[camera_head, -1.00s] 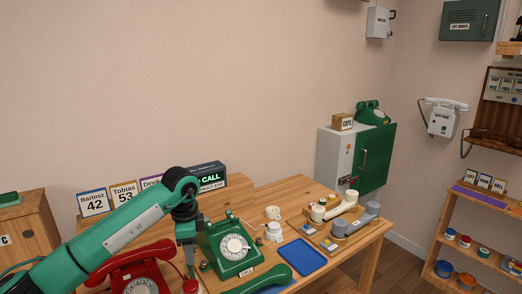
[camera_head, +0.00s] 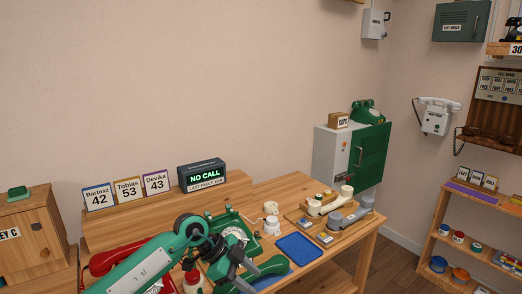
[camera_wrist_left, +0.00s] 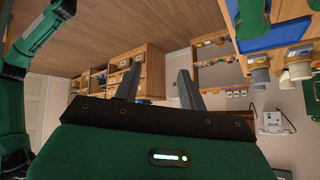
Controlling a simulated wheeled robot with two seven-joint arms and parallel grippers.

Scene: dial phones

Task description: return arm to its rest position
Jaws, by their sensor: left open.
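My left arm comes in from the lower left in the head view. Its gripper (camera_head: 240,272) is over the front of the table, in front of the green dial phone (camera_head: 222,222) and close to the green handset (camera_head: 264,268). In the left wrist view the two fingers of this gripper (camera_wrist_left: 157,86) are spread apart with nothing between them. The arm hides part of the red phone (camera_head: 104,260) and of the green phone's dial. My right gripper is in neither view.
The table (camera_head: 335,255) also bears a blue tray (camera_head: 301,246), grey and cream handsets on a wooden stand, and a display (camera_head: 203,176) reading NO CALL. Name cards (camera_head: 128,190) stand at the back. A shelf (camera_head: 465,215) is at the right. The air above the table is free.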

